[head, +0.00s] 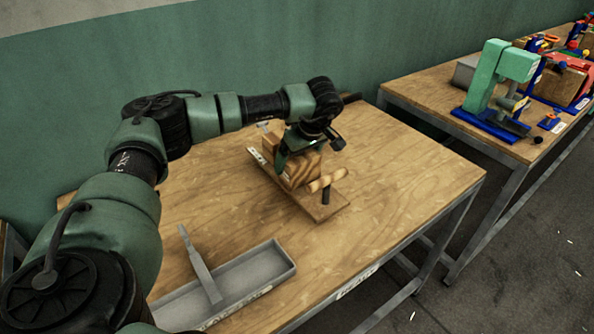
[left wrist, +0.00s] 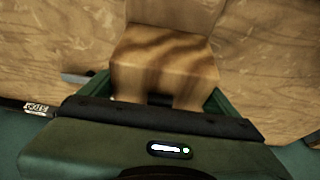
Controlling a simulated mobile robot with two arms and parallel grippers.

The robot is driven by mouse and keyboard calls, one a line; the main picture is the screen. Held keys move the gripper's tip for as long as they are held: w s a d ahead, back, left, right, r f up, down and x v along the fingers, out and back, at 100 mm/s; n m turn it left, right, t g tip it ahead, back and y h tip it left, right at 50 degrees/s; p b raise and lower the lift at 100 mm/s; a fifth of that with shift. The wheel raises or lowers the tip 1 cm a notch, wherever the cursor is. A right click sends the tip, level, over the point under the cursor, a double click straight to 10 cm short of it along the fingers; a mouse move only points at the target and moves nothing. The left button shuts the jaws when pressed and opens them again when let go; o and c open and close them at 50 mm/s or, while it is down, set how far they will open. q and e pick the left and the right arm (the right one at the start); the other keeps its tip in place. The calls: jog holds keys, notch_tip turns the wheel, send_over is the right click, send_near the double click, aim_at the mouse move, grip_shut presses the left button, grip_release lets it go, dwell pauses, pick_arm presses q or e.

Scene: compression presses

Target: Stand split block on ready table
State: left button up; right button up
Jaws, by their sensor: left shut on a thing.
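The split block (head: 304,172) is a light wooden block with dark grain bands, on or just above a flat wooden board (head: 326,208) on the near table. My left gripper (head: 300,146) comes down over the block from above and is shut on it. In the left wrist view the block (left wrist: 165,62) lies between the two green fingers. The gripper hides part of the block, and I cannot tell whether its underside touches the board. My right gripper is in neither view.
The near wooden table (head: 400,180) has free room right of the board. A wooden dowel (head: 326,180) and dark peg stand beside the block. A grey tray (head: 245,285) with a grey tool lies at the front. A second table (head: 420,88) holds a green press (head: 490,75).

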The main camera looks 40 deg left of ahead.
aim_at(304, 159)
pick_arm(q)
jog(key=shift+f, duration=0.35)
notch_tip(304, 159, down, 3)
jog(key=shift+f+p, duration=0.1)
jog(key=shift+p, duration=0.25)
jog(key=shift+f, duration=0.3)
jog(key=o, duration=1.8)
jog(key=shift+f, duration=0.1)
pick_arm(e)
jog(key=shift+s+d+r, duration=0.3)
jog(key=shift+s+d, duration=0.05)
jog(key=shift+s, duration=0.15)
pick_arm(q)
jog(key=b+v, duration=0.2)
jog(key=v, duration=0.9)
jog(key=shift+d, duration=0.15)
jog(key=shift+s+d+r, duration=0.15)
jog(key=shift+r, duration=0.4)
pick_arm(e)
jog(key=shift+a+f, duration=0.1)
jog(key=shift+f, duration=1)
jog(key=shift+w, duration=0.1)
